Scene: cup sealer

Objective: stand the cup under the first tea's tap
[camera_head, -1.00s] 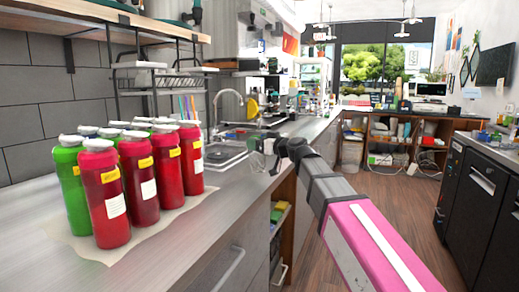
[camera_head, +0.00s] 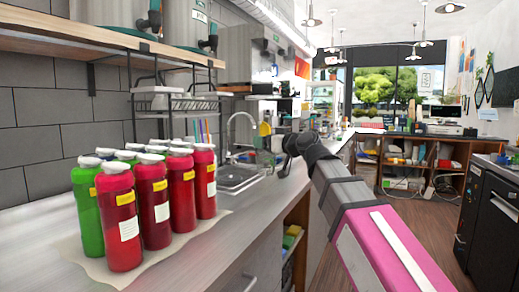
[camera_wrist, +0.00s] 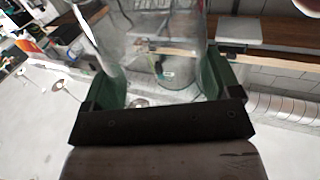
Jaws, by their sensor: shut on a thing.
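My gripper (camera_head: 277,156) is out over the counter's edge, near the sink, at the end of my pink and grey arm. In the wrist view its green fingers (camera_wrist: 160,82) are shut on a clear cup (camera_wrist: 150,35), one on each side. In the head view the cup (camera_head: 265,158) is small and hard to make out. Grey tea dispensers stand on the wooden shelf at upper left. A dark tap (camera_head: 151,22) shows on the nearer one and another tap (camera_head: 209,42) on the farther one. The dispensers' tops are cut off, and I cannot read which tea is first.
Several red and green bottles (camera_head: 153,200) stand on a paper sheet on the counter, below the shelf (camera_head: 60,37). A wire rack (camera_head: 178,103) hangs under the shelf. The sink (camera_head: 236,177) is behind the bottles. The front counter strip is clear.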

